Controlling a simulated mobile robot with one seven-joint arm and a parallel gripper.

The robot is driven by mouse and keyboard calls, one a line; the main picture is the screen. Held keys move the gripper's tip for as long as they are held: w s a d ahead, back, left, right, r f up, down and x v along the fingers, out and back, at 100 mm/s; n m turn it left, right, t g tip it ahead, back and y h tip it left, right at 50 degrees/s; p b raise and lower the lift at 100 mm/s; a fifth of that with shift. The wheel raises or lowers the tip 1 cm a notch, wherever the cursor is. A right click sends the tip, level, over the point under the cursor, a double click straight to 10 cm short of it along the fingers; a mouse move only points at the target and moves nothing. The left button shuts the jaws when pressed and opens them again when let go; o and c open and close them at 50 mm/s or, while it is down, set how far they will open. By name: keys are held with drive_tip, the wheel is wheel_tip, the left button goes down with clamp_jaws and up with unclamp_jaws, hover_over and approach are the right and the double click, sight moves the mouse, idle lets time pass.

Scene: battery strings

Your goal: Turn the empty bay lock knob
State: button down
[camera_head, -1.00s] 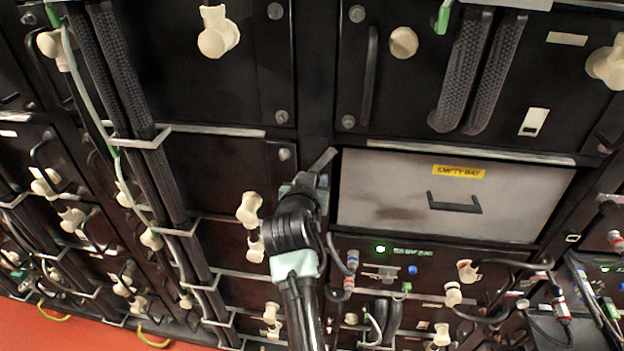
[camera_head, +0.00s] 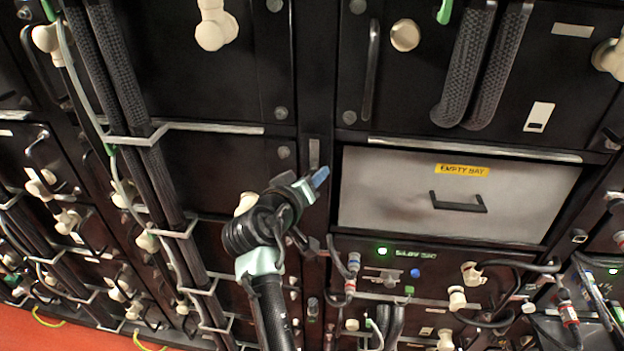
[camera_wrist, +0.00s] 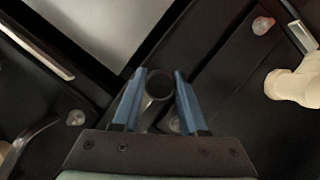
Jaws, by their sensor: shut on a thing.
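The empty bay (camera_head: 400,210) has a grey front with a yellow EMPTY BAY label (camera_head: 461,170) and a dark handle (camera_head: 458,203). My gripper (camera_head: 320,178) is at the dark post just left of this front, below a small upright grey piece (camera_head: 314,153). In the wrist view, my gripper (camera_wrist: 160,78) has its two blue fingers on either side of a round, dark knob with a grey rim (camera_wrist: 157,85), and is shut on it. The knob itself is hidden by the gripper in the head view. A corner of the grey front (camera_wrist: 110,25) shows at upper left.
Black battery modules surround the bay. Cream connectors (camera_head: 210,30) stick out at left, and thick braided cables (camera_head: 120,80) run down there. Below the bay is a unit with a green light (camera_head: 382,251) and cables close to my arm.

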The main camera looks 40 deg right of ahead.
idle(0.4)
drive_tip(key=shift+c, duration=2.2)
unclamp_jaws()
drive_tip(key=b+v, duration=0.2)
drive_tip(key=v, duration=1.1)
